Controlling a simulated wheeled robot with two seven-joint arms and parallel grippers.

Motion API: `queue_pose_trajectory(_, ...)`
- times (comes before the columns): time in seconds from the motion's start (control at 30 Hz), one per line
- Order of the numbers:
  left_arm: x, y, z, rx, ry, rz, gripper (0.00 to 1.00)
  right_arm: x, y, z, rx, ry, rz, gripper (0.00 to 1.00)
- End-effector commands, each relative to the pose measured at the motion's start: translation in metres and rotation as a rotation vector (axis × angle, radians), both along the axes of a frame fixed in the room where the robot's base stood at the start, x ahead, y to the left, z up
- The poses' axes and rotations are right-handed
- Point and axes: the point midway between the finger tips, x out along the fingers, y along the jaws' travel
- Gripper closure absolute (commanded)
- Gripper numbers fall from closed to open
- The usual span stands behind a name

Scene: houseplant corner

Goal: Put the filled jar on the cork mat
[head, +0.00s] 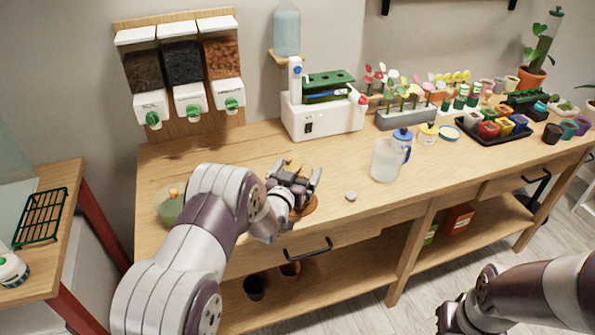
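My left gripper (312,183) is low over the front middle of the workbench, with its arm reaching across from the left. Its fingers are seen from behind, so I cannot tell whether they hold anything. A tan round surface (299,167), possibly the cork mat, shows just behind it. A reddish-brown round edge (309,207) shows beneath it. A greenish glass vessel (168,208) with a small orange top stands at the bench's left end, partly hidden by my arm; I cannot make out its filling. My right gripper (458,318) is low at the bottom right, away from the bench top.
Three dispensers (182,70) hang at the back left. A white machine (320,113) stands behind. Pots and a black tray (493,134) fill the right.

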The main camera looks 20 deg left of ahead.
Motion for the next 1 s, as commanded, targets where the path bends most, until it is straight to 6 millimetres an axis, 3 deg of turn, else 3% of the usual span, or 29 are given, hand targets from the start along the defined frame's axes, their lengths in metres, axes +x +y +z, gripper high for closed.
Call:
queue_pose_trajectory(0.27, -0.003, 0.0, 0.005, 0.0, 0.001, 0.0, 0.0, 0.0, 0.0, 0.005, 0.0, -0.001, 0.0, 1.0)
queue_pose_trajectory(0.73, -0.101, 0.009, 0.008, -0.001, 0.002, 0.001, 0.0, 0.0, 0.0, -0.005, 0.0, 0.0, 0.0, 1.0)
queue_pose_trajectory(0.9, -0.118, 0.011, 0.009, 0.003, 0.019, 0.003, 0.0, 0.0, 0.0, -0.005, 0.0, 0.0, 0.0, 1.0)
queue_pose_trajectory(1.0, -0.121, 0.01, 0.004, 0.025, 0.177, 0.016, 0.0, 0.0, 0.0, -0.005, 0.0, 0.0, 0.0, 1.0)
